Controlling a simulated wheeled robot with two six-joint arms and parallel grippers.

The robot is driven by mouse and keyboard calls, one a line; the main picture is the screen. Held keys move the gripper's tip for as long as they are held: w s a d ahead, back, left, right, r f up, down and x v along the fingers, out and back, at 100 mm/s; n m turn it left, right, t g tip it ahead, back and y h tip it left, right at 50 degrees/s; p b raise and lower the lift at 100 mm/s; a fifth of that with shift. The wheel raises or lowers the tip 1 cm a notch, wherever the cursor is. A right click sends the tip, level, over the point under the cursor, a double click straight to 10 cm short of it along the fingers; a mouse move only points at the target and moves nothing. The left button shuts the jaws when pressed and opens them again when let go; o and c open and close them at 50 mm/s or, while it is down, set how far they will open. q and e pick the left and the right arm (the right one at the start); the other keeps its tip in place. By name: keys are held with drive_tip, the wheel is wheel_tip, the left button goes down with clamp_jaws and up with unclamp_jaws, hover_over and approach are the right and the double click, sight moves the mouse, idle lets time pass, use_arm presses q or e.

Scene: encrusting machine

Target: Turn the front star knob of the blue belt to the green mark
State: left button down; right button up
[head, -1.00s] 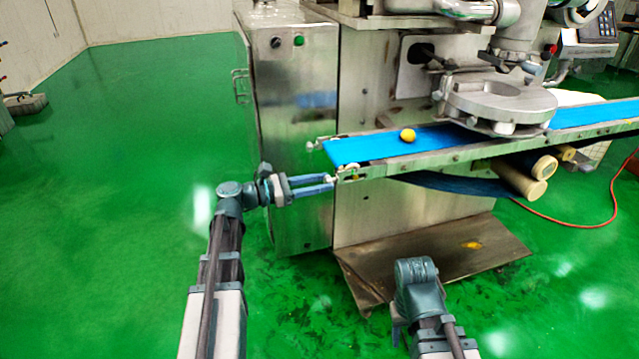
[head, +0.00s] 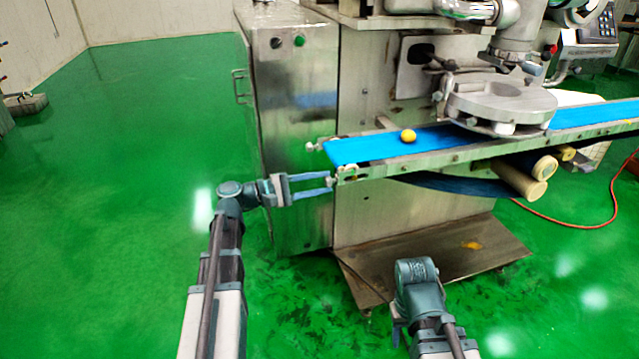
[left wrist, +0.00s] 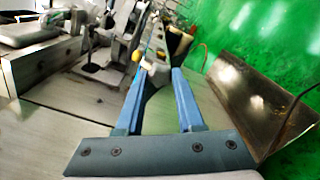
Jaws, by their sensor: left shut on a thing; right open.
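The blue belt (head: 375,146) runs along the machine, and its near left end faces my left arm. The front star knob (head: 332,180) is a small pale knob at the front corner of that end. My left gripper (head: 329,184) reaches it from the left with its two blue fingers, shut on the knob. In the left wrist view the knob (left wrist: 158,72) sits between the fingertips, partly hidden by them. I cannot make out a green mark near it. Of my right arm only links show at the bottom; its fingers are out of sight.
A second small knob (head: 311,147) sticks out at the belt's back corner. A yellow ball (head: 408,136) lies on the belt. The steel cabinet (head: 290,130) stands close behind my left gripper. A metal plate (head: 430,260) lies below the belt.

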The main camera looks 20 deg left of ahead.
use_arm(q)
drive_tip(key=m, duration=0.4)
drive_tip(key=shift+m, duration=0.3)
drive_tip(key=m, duration=0.4)
drive_tip(key=shift+m, duration=0.3)
drive_tip(key=m, duration=0.4)
drive_tip(key=shift+m, duration=2.1)
drive_tip(key=c, duration=0.5)
unclamp_jaws()
drive_tip(key=v, duration=1.4)
